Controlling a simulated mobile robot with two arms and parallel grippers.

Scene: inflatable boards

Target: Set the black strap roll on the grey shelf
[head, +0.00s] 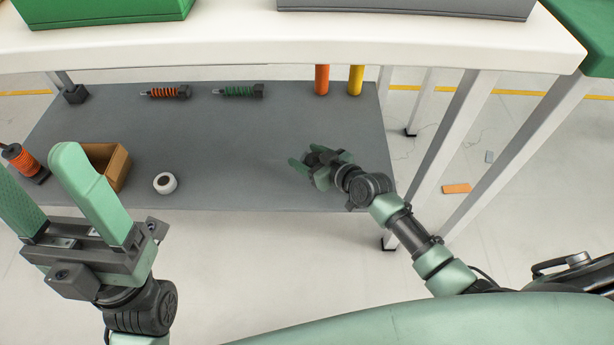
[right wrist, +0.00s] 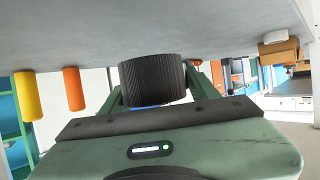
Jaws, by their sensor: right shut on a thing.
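The black strap roll (right wrist: 153,82) is a short ribbed black cylinder between the fingers of my right gripper (head: 309,168), which is shut on it. In the head view the roll is mostly hidden by the gripper. The grey shelf (head: 240,155) is the low board under the white table. My right gripper is over the right front part of this shelf. In the right wrist view the shelf surface shows along the top, close to the roll; I cannot tell whether they touch. My left gripper (head: 40,170) is open and empty, in front of the shelf's left end.
A cardboard box (head: 117,168) and a white roll (head: 164,183) stand on the shelf's left part. Orange (head: 321,80) and yellow (head: 356,81) cylinders stand at the back right. The white tabletop (head: 290,45) overhangs the shelf's back. The shelf's middle is clear.

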